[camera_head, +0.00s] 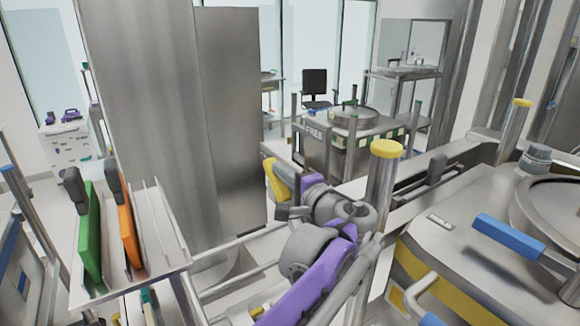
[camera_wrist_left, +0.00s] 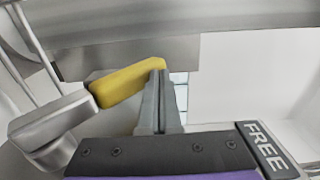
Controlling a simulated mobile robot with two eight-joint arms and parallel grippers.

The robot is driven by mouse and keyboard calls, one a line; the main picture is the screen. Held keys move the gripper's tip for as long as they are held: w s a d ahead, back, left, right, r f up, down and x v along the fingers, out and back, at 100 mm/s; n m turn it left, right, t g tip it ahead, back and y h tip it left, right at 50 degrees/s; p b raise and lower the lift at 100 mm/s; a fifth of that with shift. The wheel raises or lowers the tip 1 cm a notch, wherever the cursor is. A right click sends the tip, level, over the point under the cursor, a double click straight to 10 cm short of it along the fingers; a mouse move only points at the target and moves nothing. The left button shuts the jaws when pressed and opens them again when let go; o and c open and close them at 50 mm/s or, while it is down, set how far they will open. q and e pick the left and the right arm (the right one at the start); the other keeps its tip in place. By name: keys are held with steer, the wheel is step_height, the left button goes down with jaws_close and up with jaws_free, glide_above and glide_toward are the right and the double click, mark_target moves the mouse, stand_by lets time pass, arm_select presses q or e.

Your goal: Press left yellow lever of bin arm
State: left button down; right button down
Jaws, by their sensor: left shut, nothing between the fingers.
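A yellow lever (camera_head: 281,183) sits near the middle of the head view, tilted, on a grey mount. It also shows in the left wrist view (camera_wrist_left: 128,85), joined at its left to a rounded grey piece. My left gripper (camera_wrist_left: 163,90) is shut and empty, its narrow grey fingers upright at the lever's right tip. Fingers and tip overlap in this view; I cannot tell whether they touch. In the head view, my purple and grey left wrist (camera_head: 312,184) is just right of the lever, and its fingertips are hard to make out. My right gripper is not in view.
A tall metal column (camera_head: 150,120) stands left of centre, with metal rails below. A rack (camera_head: 165,235) with green and orange boards is at lower left. A yellow-capped post (camera_head: 387,150) stands close to my arm. A metal vessel with a blue handle (camera_head: 505,238) is at right.

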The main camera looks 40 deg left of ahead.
mark_target(273, 176)
arm_select(q)
steer(key=shift+w+a+f, duration=0.25)
steer(key=shift+a+f, duration=0.1)
steer(key=shift+a, duration=0.2)
steer(key=shift+w+a+f, duration=0.25)
steer(key=shift+a+f, duration=0.1)
steer(key=shift+a, duration=0.15)
steer(key=shift+w+a+f, duration=0.2)
steer(key=shift+a+f, duration=0.25)
steer(key=shift+w+a+f, duration=0.15)
steer(key=shift+a+f, duration=0.25)
steer(key=shift+f, duration=0.05)
